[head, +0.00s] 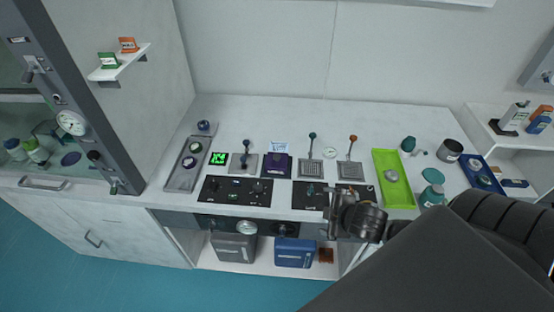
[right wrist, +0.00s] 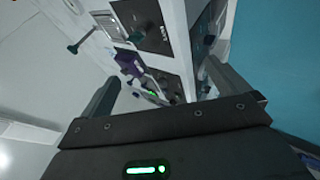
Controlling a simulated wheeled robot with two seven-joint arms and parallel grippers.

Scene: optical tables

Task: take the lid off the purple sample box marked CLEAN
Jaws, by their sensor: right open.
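A small purple sample box (head: 276,165) stands on the white bench top, just behind the front control panels. It looks closed, with a darker part on top, but it is too small to read any CLEAN marking. A pale card (head: 280,147) with blue print is right behind it. The box also shows in the right wrist view (right wrist: 128,62), beyond my open fingers. My right gripper (head: 333,214) is open and empty, in front of the bench's front edge and to the right of the box, apart from it. My left gripper is not in view.
Levers with dark (head: 311,136) and orange (head: 353,139) knobs stand right of the box, and another lever (head: 245,146) stands left. A green tray (head: 393,185) lies further right. Black control panels (head: 235,191) line the front edge. The back of the bench is clear.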

